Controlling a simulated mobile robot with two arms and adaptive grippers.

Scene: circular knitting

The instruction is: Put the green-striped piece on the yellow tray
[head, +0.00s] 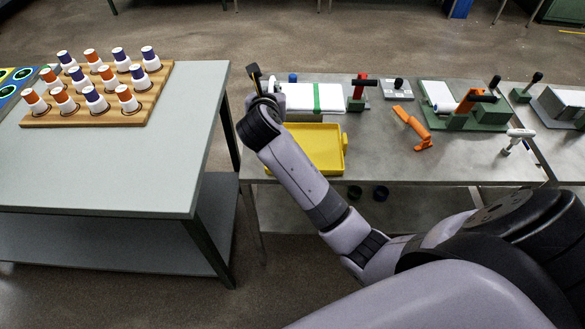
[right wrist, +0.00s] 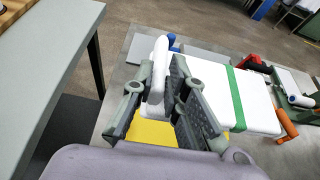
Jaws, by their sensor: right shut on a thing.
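The green-striped piece (head: 300,97) is a flat white block with a green band across it. It shows behind the yellow tray (head: 345,160) in the head view, and in the right wrist view it extends rightward from behind one finger (right wrist: 252,98). My right gripper (head: 265,93) is at its left end and shut on it; the fingers (right wrist: 165,108) hide the exact contact. I cannot tell whether the piece touches the table. Yellow of the tray shows below the fingers in the right wrist view (right wrist: 150,132). My left gripper is not in view.
The grey table (head: 385,155) also bears a red-handled clamp (head: 359,90), an orange tool (head: 413,128), a green fixture (head: 480,115) and a white-handled tool (head: 517,138). A separate table (head: 130,170) at left bears a wooden rack (head: 60,119) of several cones. A gap separates both tables.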

